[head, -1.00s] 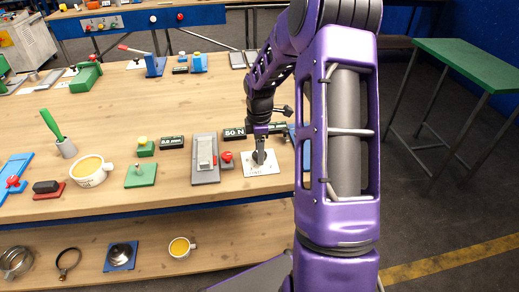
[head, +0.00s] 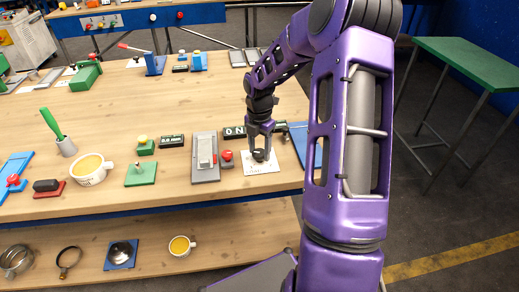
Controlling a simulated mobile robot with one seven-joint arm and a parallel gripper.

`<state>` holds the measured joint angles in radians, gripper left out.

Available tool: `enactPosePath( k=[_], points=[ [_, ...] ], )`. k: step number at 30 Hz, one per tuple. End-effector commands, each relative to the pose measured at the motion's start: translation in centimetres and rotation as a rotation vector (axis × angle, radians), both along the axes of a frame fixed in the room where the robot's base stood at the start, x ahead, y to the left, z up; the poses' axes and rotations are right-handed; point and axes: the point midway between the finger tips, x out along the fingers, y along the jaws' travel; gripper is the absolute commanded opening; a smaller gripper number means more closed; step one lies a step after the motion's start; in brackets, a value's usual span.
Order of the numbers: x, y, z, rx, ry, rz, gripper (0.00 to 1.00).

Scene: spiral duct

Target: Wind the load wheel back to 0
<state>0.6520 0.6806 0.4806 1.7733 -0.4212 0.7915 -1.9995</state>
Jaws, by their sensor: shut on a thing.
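The load wheel (head: 260,154) is a small dark knob on a white plate (head: 262,168) near the front edge of the wooden bench. My gripper (head: 261,153) points down over the plate and is shut on the wheel, with a finger on either side. The printed marks on the plate are too small to read, and the gripper covers part of the wheel. A dark display (head: 234,132) behind it shows "0 N", partly hidden by my arm.
A grey plate fixture (head: 205,160) and a red knob (head: 227,155) stand just left of the white plate. A blue panel (head: 299,140) lies to the right, partly behind my arm. A green block (head: 141,174), a yellow-filled cup (head: 91,169) and a second display (head: 172,141) are further left.

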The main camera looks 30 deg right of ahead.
Motion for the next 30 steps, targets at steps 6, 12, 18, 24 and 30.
enactPosePath(
  k=[6, 12, 18, 24, 30],
  points=[
    [0.09, -0.06, 0.1, -0.001, -0.003, 0.045, 0.04],
    [0.09, -0.04, 0.1, -0.001, -0.003, 0.056, 0.04],
    [0.09, -0.04, 0.1, -0.002, -0.003, 0.056, 0.04],
    [0.07, -0.03, 0.08, -0.001, -0.002, 0.055, 0.86],
    [0.03, -0.01, 0.03, 0.0, -0.001, 0.054, 0.89]
  ],
)
